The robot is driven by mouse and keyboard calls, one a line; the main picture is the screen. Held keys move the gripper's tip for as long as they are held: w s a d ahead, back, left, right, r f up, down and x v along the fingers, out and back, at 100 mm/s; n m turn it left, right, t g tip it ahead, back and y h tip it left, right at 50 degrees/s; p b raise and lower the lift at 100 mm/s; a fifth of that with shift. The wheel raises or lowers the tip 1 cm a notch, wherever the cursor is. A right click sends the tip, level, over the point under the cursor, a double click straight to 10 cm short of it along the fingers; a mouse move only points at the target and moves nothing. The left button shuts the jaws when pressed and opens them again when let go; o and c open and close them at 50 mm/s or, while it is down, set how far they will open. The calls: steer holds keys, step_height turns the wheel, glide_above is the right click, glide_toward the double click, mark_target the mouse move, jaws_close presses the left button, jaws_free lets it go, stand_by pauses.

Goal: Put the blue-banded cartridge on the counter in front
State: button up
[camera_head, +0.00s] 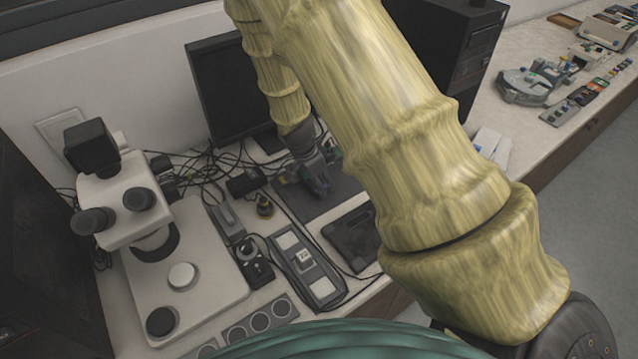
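I cannot pick out a blue-banded cartridge for certain in the head view. My gripper (318,180) points down over a dark flat mat (338,190) on the counter (240,323), in front of the monitor. My fingers are small and partly hidden, and I cannot tell whether they are open, shut or holding something. A small dark piece with a yellowish band (265,206) stands on the counter left of my gripper. My yellow-sleeved arm covers much of the middle and right of the view.
A white microscope (195,265) fills the left. A monitor (225,90) and loose cables lie behind. A grey panel with light pads (305,268), a dark pad (353,238) and a tray with round wells (262,322) crowd the front. A grey device (535,88) stands far right.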

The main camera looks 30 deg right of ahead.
steer(key=shift+f, duration=0.15)
steer(key=c, duration=0.8)
